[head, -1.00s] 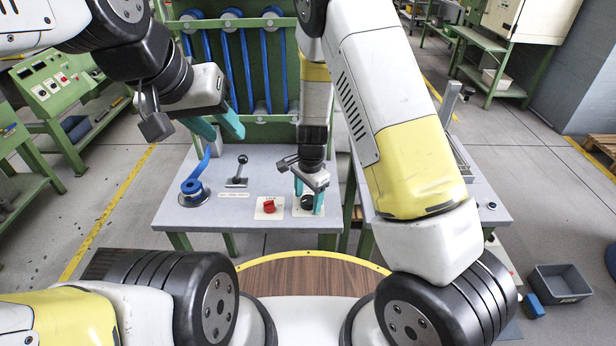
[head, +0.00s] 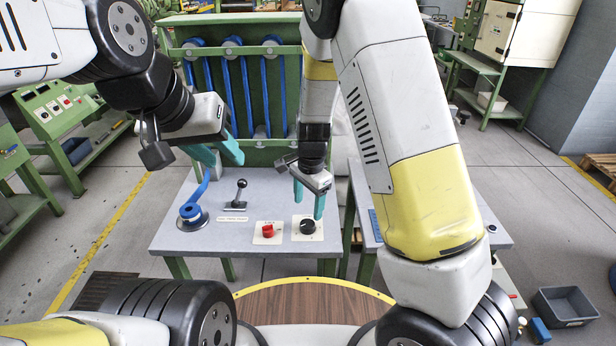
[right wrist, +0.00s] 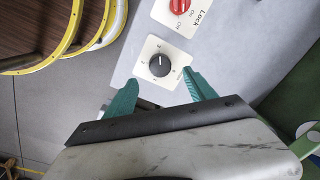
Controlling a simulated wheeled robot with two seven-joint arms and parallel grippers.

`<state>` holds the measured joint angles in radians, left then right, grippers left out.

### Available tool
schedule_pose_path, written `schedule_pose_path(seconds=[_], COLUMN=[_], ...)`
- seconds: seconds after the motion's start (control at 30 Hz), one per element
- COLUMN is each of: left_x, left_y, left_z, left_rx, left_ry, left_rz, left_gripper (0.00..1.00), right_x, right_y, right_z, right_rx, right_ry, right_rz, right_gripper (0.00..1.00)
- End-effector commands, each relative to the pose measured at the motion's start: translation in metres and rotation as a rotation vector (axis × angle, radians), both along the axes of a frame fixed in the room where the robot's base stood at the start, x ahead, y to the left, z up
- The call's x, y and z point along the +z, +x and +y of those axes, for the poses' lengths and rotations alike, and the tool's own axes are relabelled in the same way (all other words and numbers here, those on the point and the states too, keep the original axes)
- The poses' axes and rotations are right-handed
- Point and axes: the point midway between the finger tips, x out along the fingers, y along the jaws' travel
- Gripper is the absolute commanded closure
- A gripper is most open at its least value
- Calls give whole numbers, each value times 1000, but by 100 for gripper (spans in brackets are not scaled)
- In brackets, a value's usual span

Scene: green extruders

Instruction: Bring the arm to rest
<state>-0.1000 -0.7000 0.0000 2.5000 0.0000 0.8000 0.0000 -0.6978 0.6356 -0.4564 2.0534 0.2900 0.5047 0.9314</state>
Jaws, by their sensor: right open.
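My right gripper (head: 309,199) is open and empty above the right front of the grey work table (head: 260,195). Its teal fingers also show in the right wrist view (right wrist: 160,90), apart from the black dial (right wrist: 160,65), which lies ahead of the gap between them. In the head view the black dial (head: 307,227) sits on its white plate just below the right fingertips. My left gripper (head: 218,160) hangs above the table's left part, empty, with its teal fingers spread apart.
A red switch (head: 267,230) sits left of the dial. A black lever (head: 240,188) and a blue round-based handle (head: 192,213) stand further left. A green rack with blue hoses (head: 265,90) rises behind. A grey bin (head: 565,305) lies on the floor at right.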

Motion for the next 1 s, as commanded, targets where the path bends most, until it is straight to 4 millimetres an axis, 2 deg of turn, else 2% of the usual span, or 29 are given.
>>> schedule_pose_path(seconds=[0.13, 0.23, 0.47, 0.6, 0.7, 0.9, 1.0], left_x=[0, 0, 0, 0, 0, 0, 0], left_y=[0, 0, 0, 0, 0, 0, 0], left_z=[0, 0, 0, 0, 0, 0, 0], left_rx=[0, 0, 0, 0, 0, 0, 0], left_ry=[0, 0, 0, 0, 0, 0, 0], left_rz=[0, 0, 0, 0, 0, 0, 0], left_gripper=[64, 64, 64, 64, 64, 64, 64], right_x=[4, 22, 110, 163, 196, 247, 263], right_y=[0, -3, -26, -50, -72, -123, -148], right_z=[-1, -4, -30, -52, -70, -104, -119], right_rx=[4, 33, 214, 352, 455, 651, 736], right_ry=[7, 37, 153, 185, 180, 97, 27], right_rz=[-2, -13, -105, -199, -274, -429, -491], right_gripper=[36, 36, 36, 36, 36, 36, 36])
